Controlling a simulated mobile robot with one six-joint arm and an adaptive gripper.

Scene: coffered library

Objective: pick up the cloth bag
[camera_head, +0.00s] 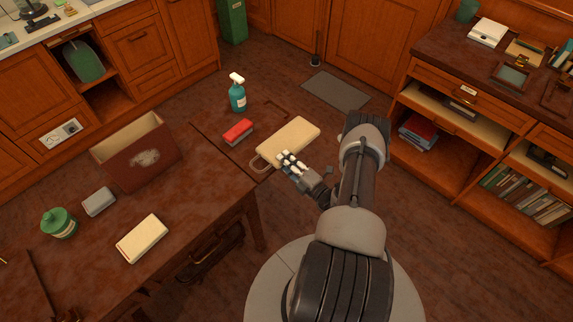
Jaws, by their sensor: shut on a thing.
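The cloth bag (294,138) is a flat, cream, rectangular thing with a thin loop handle at its left end. It is at the right end of the dark wooden table (205,185). My gripper (287,161) is at the bag's near edge, close to the handle, and is shut on it. The fingertips are partly hidden against the bag. I cannot tell whether the bag touches the table or is held just above it.
A red-topped block (238,131) and a teal spray bottle (237,93) stand left of the bag. A brown open box (135,165), grey block (98,201), cream block (142,238) and green jar (59,224) are farther left. A bookcase (480,120) stands right.

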